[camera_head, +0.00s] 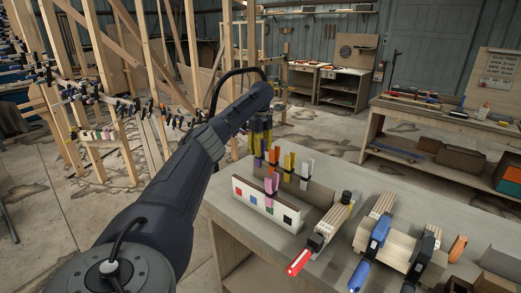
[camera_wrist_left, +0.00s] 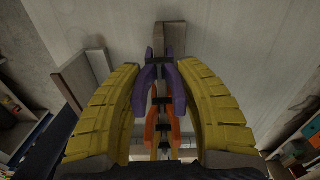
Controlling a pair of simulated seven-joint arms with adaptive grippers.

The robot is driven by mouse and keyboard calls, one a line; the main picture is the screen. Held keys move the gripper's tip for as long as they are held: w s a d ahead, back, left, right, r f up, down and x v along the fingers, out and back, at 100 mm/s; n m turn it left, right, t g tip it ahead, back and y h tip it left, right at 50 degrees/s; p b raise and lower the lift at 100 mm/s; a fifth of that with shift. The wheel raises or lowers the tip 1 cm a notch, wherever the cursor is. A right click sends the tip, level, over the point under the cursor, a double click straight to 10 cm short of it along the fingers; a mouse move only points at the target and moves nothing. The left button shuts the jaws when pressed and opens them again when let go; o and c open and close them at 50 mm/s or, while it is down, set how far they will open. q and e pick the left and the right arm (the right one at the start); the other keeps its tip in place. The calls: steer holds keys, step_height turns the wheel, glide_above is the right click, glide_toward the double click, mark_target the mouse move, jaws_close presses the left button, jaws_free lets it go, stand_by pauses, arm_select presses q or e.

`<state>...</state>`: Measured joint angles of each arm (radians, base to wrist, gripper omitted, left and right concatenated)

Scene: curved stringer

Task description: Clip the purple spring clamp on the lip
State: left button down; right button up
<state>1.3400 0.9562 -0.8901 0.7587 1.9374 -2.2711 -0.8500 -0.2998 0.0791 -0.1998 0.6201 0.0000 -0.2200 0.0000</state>
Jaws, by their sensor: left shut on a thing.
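My left gripper (camera_head: 262,143) reaches over the bench from the left, its yellow fingers pointing down. In the left wrist view the fingers (camera_wrist_left: 165,110) are on either side of the purple spring clamp (camera_wrist_left: 174,88), shut on it. In the head view a bit of purple clamp (camera_head: 257,161) shows just below the fingertips. An upright white-faced lip (camera_head: 240,194) with coloured squares stands at the bench's front left. A pink clamp (camera_head: 271,184) sits at its top edge. The purple clamp appears behind this lip; its jaw contact is hidden. My right gripper is not in view.
Orange (camera_head: 273,155), yellow (camera_head: 289,162) and grey (camera_head: 306,172) clamps stand in a row beside the purple one, along a wooden board (camera_head: 321,194). Red-handled (camera_head: 300,262) and blue-handled (camera_head: 359,274) tools lie to the right on the bench (camera_head: 240,238).

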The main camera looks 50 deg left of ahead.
arm_select(q)
steer(key=shift+f, duration=0.25)
steer(key=c, duration=0.8)
jaws_free()
steer(key=shift+o, duration=0.2)
step_height(320, 180, up, 12)
